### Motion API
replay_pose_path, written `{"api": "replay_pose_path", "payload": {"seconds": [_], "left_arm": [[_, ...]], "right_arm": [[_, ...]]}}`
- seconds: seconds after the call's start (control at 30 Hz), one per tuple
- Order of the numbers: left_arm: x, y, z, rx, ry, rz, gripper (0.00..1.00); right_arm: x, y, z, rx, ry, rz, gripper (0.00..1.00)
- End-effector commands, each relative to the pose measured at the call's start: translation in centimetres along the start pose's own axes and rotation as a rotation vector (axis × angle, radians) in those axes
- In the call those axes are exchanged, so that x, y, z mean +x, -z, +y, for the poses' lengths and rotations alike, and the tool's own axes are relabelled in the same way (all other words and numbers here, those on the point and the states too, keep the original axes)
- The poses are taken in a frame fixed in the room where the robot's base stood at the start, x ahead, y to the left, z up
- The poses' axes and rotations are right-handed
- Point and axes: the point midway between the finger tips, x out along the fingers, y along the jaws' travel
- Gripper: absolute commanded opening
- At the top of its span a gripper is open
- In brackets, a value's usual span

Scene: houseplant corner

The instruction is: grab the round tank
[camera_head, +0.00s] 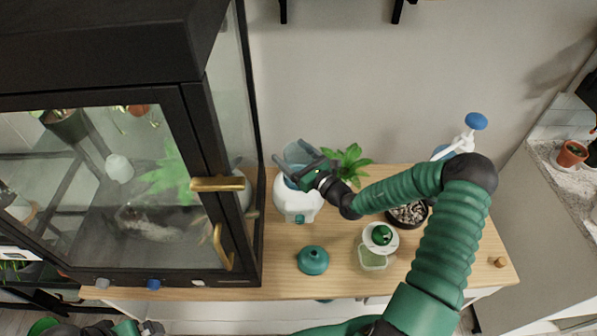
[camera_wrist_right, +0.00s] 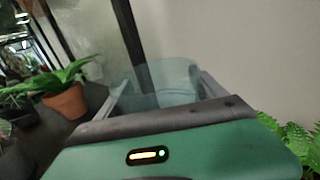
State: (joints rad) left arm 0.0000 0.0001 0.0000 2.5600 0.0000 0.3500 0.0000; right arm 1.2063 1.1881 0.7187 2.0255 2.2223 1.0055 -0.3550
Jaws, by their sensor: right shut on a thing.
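The round tank (camera_head: 297,151) is a clear, bluish, open-topped vessel at the white humidifier base (camera_head: 296,205). I cannot tell whether it rests in the base or is lifted off it. My right gripper (camera_head: 304,166) is shut on the tank, reaching in from the right. In the right wrist view the tank (camera_wrist_right: 168,78) sits between the two grey fingers, its lower part hidden behind the gripper body. A teal domed cap (camera_head: 313,260) lies on the wooden tabletop in front of the base. Part of my left arm shows at the bottom left edge; its fingers are not clear.
A black-framed glass cabinet (camera_head: 191,115) with brass handles stands close left of the base. A green plant (camera_head: 346,163) is behind the gripper. A dish of pebbles (camera_head: 408,214), a clear container (camera_head: 373,258) and a white spray bottle (camera_head: 463,140) are to the right.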

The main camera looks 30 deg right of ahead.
Motion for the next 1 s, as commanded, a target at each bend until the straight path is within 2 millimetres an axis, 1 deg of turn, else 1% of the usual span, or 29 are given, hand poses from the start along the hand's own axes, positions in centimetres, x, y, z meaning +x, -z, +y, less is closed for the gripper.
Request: {"api": "replay_pose_path", "payload": {"seconds": [0.03,0.2,0.27,0.57,0.67,0.83,0.87,1.0], "left_arm": [[0.0,0.0,0.0,0.000,0.000,0.000,1.00],[0.0,0.0,0.0,0.000,0.000,0.000,1.00],[0.0,0.0,0.0,0.000,0.000,0.000,1.00],[0.0,0.0,0.0,0.000,0.000,0.000,1.00],[-0.1,0.0,0.0,0.000,0.000,0.000,1.00],[-0.3,0.1,0.0,0.000,0.000,0.000,1.00],[-0.3,0.1,0.0,0.000,0.000,0.000,1.00],[-0.2,0.1,0.0,0.000,0.000,0.000,1.00]], "right_arm": [[0.0,0.0,0.0,0.000,0.001,0.001,0.36],[0.0,0.1,-0.1,0.000,0.001,0.001,0.14],[0.0,0.1,-0.1,0.000,0.001,0.001,0.07],[0.0,-0.3,-0.1,-0.002,0.001,0.000,0.07],[0.0,-1.2,-0.1,-0.002,0.000,-0.001,0.07],[0.0,-3.7,0.0,-0.005,0.000,-0.002,0.07],[-0.3,-3.8,0.1,-0.003,0.000,-0.001,0.07],[-3.3,-3.9,1.3,0.000,0.001,0.002,0.07]]}}
